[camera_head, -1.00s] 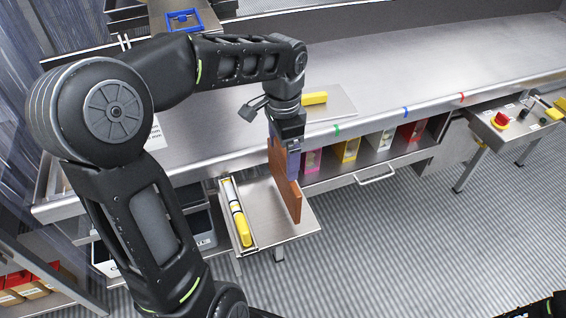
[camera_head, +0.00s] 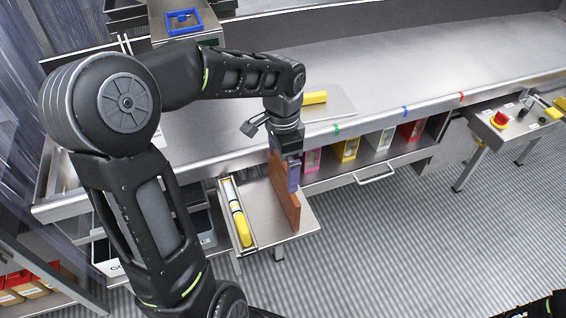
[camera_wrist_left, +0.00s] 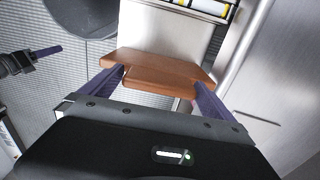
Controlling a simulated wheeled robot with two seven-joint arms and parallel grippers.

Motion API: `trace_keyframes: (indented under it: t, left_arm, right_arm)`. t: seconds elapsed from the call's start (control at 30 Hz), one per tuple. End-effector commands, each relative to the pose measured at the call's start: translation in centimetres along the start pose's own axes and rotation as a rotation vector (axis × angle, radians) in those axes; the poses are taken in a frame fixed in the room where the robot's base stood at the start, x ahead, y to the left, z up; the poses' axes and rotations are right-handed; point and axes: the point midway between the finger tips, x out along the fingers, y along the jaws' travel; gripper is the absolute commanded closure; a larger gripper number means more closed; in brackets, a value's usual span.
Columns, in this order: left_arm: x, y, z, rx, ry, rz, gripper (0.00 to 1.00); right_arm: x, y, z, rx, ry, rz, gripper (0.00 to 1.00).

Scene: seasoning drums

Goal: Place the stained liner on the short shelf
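The stained liner (camera_head: 290,205) is a flat reddish-brown panel. It stands on edge above the short shelf (camera_head: 258,198), a small steel ledge at the front of the bench. My left gripper (camera_head: 288,172) points down, with its purple fingers at the liner's upper part. In the left wrist view the fingers (camera_wrist_left: 155,86) close on a narrower part of the liner (camera_wrist_left: 160,65) from both sides. I cannot tell whether the liner's lower edge touches the shelf.
A narrow tray with a yellow-ended tool (camera_head: 243,228) takes up the left side of the shelf. Behind the liner is the steel bench edge, with coloured boxes (camera_head: 348,150) below it. A drawer handle (camera_head: 377,176) sticks out to the right.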

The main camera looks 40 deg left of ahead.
Motion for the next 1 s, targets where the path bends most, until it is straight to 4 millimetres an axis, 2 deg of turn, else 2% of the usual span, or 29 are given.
trace_keyframes:
  t: [0.17,0.37,0.47,0.8,1.0]
  left_arm:
    - [-0.1,0.0,0.0,0.000,0.000,0.000,0.00]
    - [-1.4,-0.1,-0.1,-0.001,0.002,-0.003,0.00]
    - [-2.9,-0.1,-0.1,0.001,0.003,-0.004,0.00]
    - [-9.8,0.0,-0.1,0.001,0.004,-0.003,0.00]
    - [-12.1,0.0,0.0,0.000,0.001,-0.001,0.00]
  right_arm:
    - [-0.1,0.0,0.0,0.000,0.000,0.000,0.64]
    - [-0.1,0.0,0.0,0.000,0.000,0.001,0.64]
    - [0.0,0.0,0.0,0.000,0.000,0.000,0.64]
    - [0.3,0.1,0.0,-0.001,0.001,-0.001,0.64]
    - [0.3,0.1,-0.1,-0.001,0.001,-0.001,0.64]
